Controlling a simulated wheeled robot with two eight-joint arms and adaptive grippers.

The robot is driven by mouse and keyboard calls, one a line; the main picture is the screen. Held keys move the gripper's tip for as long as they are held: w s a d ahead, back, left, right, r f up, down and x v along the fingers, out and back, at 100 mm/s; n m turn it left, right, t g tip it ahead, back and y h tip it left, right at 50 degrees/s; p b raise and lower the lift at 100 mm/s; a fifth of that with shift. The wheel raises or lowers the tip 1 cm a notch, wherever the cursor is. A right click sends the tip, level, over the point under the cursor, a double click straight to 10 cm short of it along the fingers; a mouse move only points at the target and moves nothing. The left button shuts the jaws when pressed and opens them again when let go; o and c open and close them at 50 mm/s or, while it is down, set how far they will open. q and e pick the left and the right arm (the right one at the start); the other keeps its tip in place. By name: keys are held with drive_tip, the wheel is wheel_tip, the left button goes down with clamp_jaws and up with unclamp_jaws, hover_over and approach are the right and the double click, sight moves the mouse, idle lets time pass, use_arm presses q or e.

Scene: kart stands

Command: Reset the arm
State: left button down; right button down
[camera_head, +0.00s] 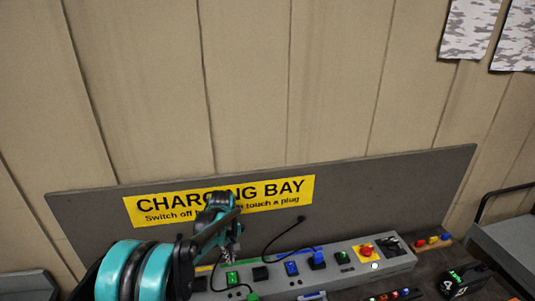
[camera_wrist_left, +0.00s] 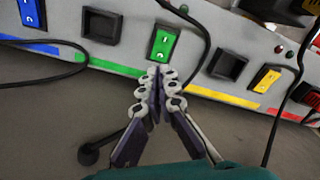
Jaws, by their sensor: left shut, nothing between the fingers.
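My left gripper (camera_head: 234,252) is in front of the grey charging panel (camera_head: 345,276), above its left part. In the left wrist view its fingers (camera_wrist_left: 157,82) are closed together with nothing between them. The tips appear over the panel's edge, just below a green switch (camera_wrist_left: 163,43); I cannot tell whether they touch it. The green switch also shows in the head view (camera_head: 232,279). My left arm covers the panel's left end. My right gripper is not in view.
The panel carries black sockets (camera_head: 260,273), a blue switch (camera_head: 291,268), a blue plug (camera_head: 316,260) and a red button (camera_head: 365,250). Black cables loop near the gripper. A yellow "CHARGING BAY" sign (camera_head: 270,197) is behind. A black box (camera_head: 465,281) stands at the right.

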use_arm(q)
drive_tip(key=s+r+m+t+b, duration=0.2)
drive_tip(key=s+r+b, duration=0.1)
drive_tip(key=s, duration=0.3)
drive_tip(key=s+r+m+t+b, duration=0.1)
drive_tip(key=s+r+m+b, duration=0.1)
drive_tip(key=s+r+b, duration=0.3)
drive_tip(key=s+f+m+t+b, duration=0.2)
drive_tip(key=s+f, duration=0.2)
drive_tip(key=s, duration=0.3)
drive_tip(key=s+f+m+t+b, duration=0.2)
drive_tip(key=s+f+m, duration=0.1)
drive_tip(key=s, duration=0.4)
drive_tip(key=shift+s+f, duration=0.35)
drive_tip(key=shift+f, duration=0.3)
